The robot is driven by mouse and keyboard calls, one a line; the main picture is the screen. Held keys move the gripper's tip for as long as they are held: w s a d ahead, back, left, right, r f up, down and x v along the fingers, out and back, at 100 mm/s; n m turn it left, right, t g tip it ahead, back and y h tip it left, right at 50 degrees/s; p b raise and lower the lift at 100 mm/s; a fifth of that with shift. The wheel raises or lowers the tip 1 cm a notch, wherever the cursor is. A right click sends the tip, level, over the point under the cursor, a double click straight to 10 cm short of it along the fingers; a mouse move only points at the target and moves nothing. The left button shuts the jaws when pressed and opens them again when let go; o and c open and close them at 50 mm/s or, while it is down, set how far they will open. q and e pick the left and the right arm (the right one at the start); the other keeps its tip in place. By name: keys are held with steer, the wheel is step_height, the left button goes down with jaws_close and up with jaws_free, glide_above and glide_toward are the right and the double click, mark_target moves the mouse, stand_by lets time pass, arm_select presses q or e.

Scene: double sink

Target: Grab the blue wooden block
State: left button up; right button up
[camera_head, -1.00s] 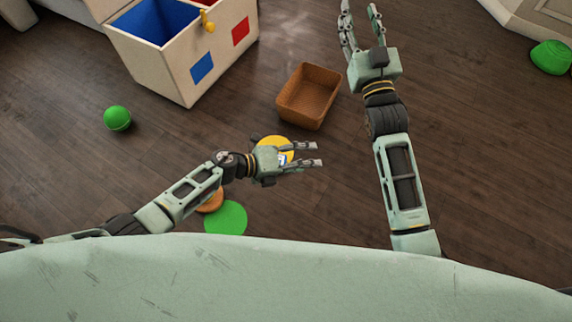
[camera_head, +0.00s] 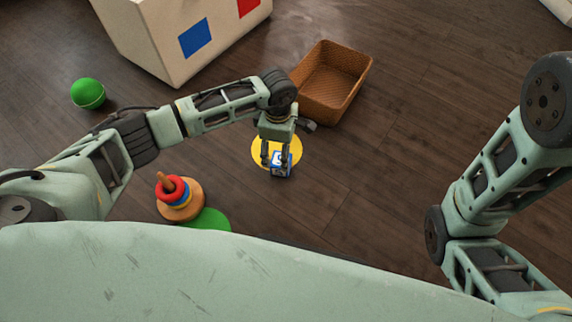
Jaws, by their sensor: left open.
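The blue wooden block (camera_head: 281,171), blue with white faces, sits at the front edge of a yellow disc (camera_head: 291,148) on the floor. My left gripper (camera_head: 276,165) points down at the block with its fingers open, one on each side of it in the picture. I cannot tell whether the fingers touch the block. The gripper hides part of the disc. My right arm is at the right edge, and its gripper is out of view.
A brown woven basket (camera_head: 332,83) stands behind the gripper. A ring stacker (camera_head: 178,197) and a green disc (camera_head: 209,220) are at front left. A green ball (camera_head: 88,93) and a cream toy box (camera_head: 172,50) are farther back. The floor right of the block is clear.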

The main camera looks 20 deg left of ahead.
mark_target(275, 169)
arm_select(q)
steer(key=shift+w+a+f, duration=0.1)
steer(key=shift+a+f, duration=0.05)
steer(key=shift+f, duration=0.3)
step_height(275, 169, down, 2)
steer(key=shift+b, duration=0.9)
steer(key=f+b, duration=0.5)
steer(key=shift+d, duration=0.2)
steer(key=shift+r, duration=0.1)
steer(key=shift+c, duration=0.6)
steer(key=c, duration=1.2)
